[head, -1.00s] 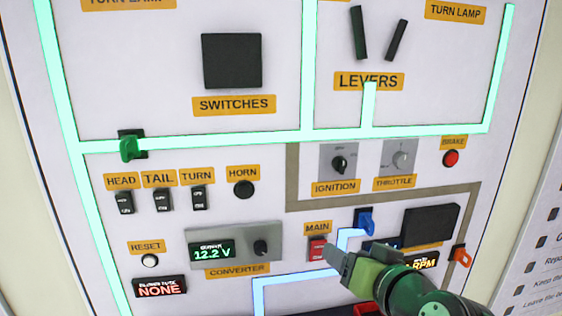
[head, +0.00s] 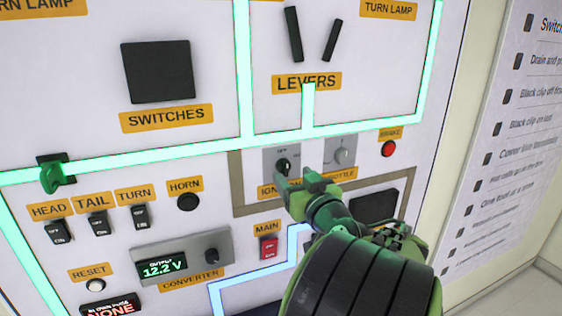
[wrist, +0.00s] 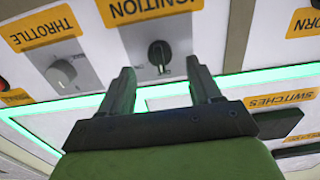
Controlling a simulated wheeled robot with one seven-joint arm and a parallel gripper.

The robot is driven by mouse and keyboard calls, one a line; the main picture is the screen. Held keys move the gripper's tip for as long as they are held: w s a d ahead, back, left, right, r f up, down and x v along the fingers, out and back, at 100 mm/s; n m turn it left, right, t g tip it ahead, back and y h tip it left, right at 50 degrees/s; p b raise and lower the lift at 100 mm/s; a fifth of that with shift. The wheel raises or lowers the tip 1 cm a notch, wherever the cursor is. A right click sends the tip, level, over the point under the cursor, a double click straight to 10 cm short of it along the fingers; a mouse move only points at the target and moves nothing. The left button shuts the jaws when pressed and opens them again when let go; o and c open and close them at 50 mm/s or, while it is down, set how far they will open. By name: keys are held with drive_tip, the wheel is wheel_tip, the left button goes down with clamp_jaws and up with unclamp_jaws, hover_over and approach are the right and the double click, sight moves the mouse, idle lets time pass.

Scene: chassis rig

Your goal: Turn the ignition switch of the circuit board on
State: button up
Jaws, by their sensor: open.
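The ignition switch (head: 283,166) is a black rotary knob on a grey plate, above a partly covered orange IGNITION label. Its small lettering above the knob seems to read OFF. My gripper (head: 295,179) is just in front of the switch, at its lower right in the head view. In the wrist view, the knob (wrist: 159,53) lies ahead between the two fingers of my open gripper (wrist: 160,70). The knob's pale mark points down there, in an upside-down view. The fingers look empty; I cannot tell whether they touch the knob.
The grey throttle knob (head: 341,156) sits close right of the ignition switch, with the red brake button (head: 388,149) beyond. The red MAIN switch (head: 268,248) is below. Two black levers (head: 293,34) are above. A green handle (head: 52,178) is at the left.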

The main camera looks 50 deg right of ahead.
sight(287, 171)
drive_tip(key=p+x, duration=0.1)
drive_tip(key=x, duration=0.3)
drive_tip(key=shift+w+d, duration=0.1)
drive_tip(key=shift+w, duration=0.1)
drive_tip(key=shift+s, duration=0.1)
drive_tip(key=shift+c, duration=0.8)
drive_tip(key=c, duration=0.9)
drive_tip(key=shift+m, duration=0.3)
drive_tip(key=m+b, duration=0.1)
drive_tip(key=m, duration=0.4)
drive_tip(key=shift+m+b, duration=0.3)
drive_tip(key=m, duration=0.5)
drive_tip(key=shift+m, duration=0.3)
